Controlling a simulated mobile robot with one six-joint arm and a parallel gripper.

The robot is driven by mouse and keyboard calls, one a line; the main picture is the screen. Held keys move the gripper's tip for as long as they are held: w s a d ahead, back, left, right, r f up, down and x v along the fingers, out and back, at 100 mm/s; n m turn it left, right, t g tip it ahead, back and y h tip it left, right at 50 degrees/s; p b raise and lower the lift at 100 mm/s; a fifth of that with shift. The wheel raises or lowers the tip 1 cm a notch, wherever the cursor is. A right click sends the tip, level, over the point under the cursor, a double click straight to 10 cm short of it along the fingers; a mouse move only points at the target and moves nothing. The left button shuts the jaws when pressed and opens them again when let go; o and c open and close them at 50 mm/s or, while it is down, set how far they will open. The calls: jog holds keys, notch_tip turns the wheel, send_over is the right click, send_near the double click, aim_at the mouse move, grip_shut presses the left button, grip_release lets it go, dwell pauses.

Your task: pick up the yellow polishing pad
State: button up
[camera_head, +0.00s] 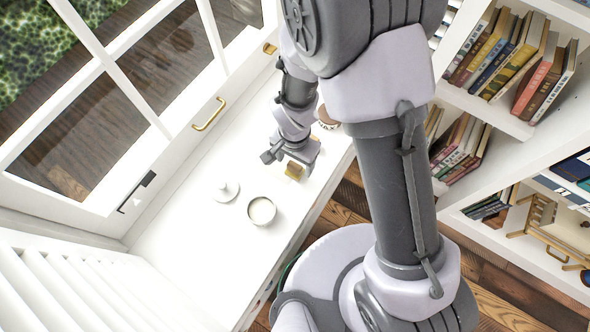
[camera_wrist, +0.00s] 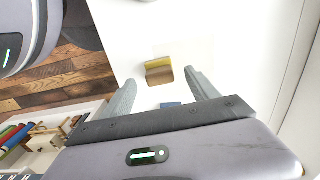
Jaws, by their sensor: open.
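The yellow polishing pad (camera_head: 294,170) is a small block on the white sill, just beside my gripper (camera_head: 288,161) in the head view. In the wrist view the pad (camera_wrist: 158,64) has a yellow part and a browner part. My gripper (camera_wrist: 160,78) is open there, with one finger to each side and the pad just beyond, between the fingertip lines. Nothing is held. I cannot tell the exact height of the fingers above the sill.
A small blue item (camera_wrist: 171,105) shows between the fingers, close to the palm. On the sill (camera_head: 185,235) stand a white knobbed dish (camera_head: 226,191) and a round cream-topped container (camera_head: 261,211). A window with a brass handle (camera_head: 209,114) borders the left; bookshelves (camera_head: 500,120) stand at right.

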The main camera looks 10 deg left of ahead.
aim_at(295, 165)
notch_tip(295, 165, down, 3)
jog(key=shift+f+b, duration=0.15)
jog(key=shift+b, duration=0.3)
jog(key=shift+c, duration=0.2)
jog(key=shift+r, duration=0.2)
jog(key=c, duration=1.4)
